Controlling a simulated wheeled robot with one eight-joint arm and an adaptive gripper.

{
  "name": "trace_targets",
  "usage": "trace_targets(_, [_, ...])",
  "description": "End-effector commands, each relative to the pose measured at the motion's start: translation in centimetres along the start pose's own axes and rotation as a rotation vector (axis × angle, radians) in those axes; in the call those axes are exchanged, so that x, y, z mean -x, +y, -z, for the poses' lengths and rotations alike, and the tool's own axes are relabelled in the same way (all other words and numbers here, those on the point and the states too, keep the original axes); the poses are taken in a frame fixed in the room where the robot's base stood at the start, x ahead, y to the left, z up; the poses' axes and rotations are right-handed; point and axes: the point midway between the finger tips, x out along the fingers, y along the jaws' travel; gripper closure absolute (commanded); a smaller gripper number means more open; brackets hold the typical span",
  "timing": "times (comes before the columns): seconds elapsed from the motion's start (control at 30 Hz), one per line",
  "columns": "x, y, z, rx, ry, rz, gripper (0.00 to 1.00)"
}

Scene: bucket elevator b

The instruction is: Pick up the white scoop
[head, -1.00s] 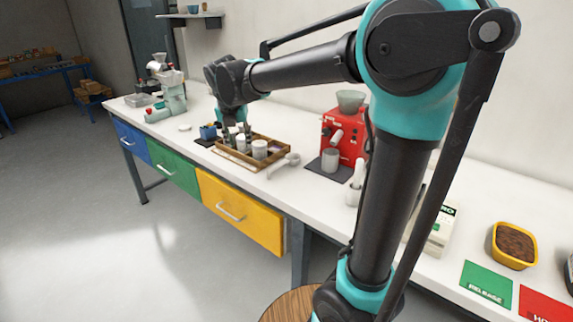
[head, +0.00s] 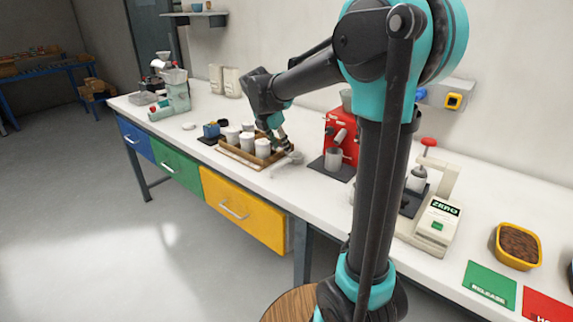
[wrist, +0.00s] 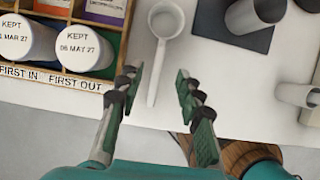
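The white scoop (wrist: 161,38) lies on the white bench top in the wrist view, with its round bowl away from me and its handle pointing toward my gripper. In the head view the scoop (head: 296,157) is just right of the wooden tray, partly covered by my gripper (head: 281,145). In the wrist view my gripper (wrist: 158,90) is open and empty. Its two fingers appear on either side of the handle's near end. They do not visibly touch it, and I cannot tell the height between them.
Left of the scoop is the wooden tray (wrist: 62,76) with white-lidded jars. On the right is a dark mat (wrist: 215,25) with a metal cup (wrist: 255,12). The red machine (head: 341,135) stands behind. A scale (head: 430,225) stands farther right.

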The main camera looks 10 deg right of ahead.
Motion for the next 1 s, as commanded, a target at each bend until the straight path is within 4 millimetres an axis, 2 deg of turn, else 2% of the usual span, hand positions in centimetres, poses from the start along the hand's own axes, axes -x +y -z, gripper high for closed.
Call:
trace_targets(0.1, [-1.9, 0.0, 0.0, -0.001, 0.0, 0.0, 0.64])
trace_targets(0.37, [-3.6, 0.0, 0.0, 0.0, 0.0, 0.0, 0.64])
trace_targets(0.7, [-7.9, 0.1, -0.2, 0.0, 0.0, 0.0, 0.64])
trace_targets(1.0, [-8.3, 0.1, -0.1, 0.001, 0.0, 0.0, 0.64])
